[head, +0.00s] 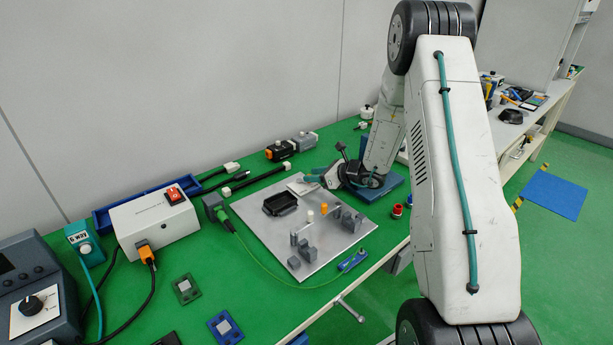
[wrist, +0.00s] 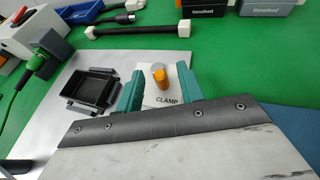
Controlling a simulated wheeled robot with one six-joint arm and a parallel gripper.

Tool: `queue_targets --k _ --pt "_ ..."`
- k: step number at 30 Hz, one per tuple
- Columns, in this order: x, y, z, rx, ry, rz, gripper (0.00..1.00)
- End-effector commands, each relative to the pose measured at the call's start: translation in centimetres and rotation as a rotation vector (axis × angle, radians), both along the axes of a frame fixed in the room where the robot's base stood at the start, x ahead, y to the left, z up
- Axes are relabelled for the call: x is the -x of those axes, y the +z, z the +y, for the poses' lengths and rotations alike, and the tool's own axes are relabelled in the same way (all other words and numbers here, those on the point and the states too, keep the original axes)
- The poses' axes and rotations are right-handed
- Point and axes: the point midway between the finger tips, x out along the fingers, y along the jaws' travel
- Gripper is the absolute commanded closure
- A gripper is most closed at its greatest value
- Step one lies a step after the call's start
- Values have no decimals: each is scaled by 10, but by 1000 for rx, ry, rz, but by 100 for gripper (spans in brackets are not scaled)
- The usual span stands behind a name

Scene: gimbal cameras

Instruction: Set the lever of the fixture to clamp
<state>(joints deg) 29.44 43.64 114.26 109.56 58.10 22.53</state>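My gripper (wrist: 160,70) is open, with its two teal fingers apart. It is low over the far right part of the metal plate in the head view (head: 315,179). In the wrist view, an upright post with an orange part (wrist: 160,79) and a pale round top shows between the fingers, with gaps on both sides; I take it for the lever. Below it is a white label plate (wrist: 158,101) reading CLAMP, partly hidden by my gripper. The label plate also shows in the head view (head: 301,187). I cannot tell whether the fingers touch the lever.
The metal plate (head: 265,228) bears a black tray (head: 280,203), grey blocks (head: 347,219) and a small orange cylinder (head: 323,209). A white box with a red switch (head: 155,222) stands left. A green connector (head: 216,210) with a cable lies beside the plate. Boxes (head: 280,150) stand behind.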

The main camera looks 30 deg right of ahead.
Motion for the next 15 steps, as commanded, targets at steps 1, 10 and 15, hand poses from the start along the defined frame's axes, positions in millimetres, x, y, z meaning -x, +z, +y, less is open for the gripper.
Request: queue_targets --k 1,10,15 --pt "7 4 -5 -1 -3 1 62" --pt "28 13 -16 0 -1 1 62" --pt "28 13 -16 0 0 0 62"
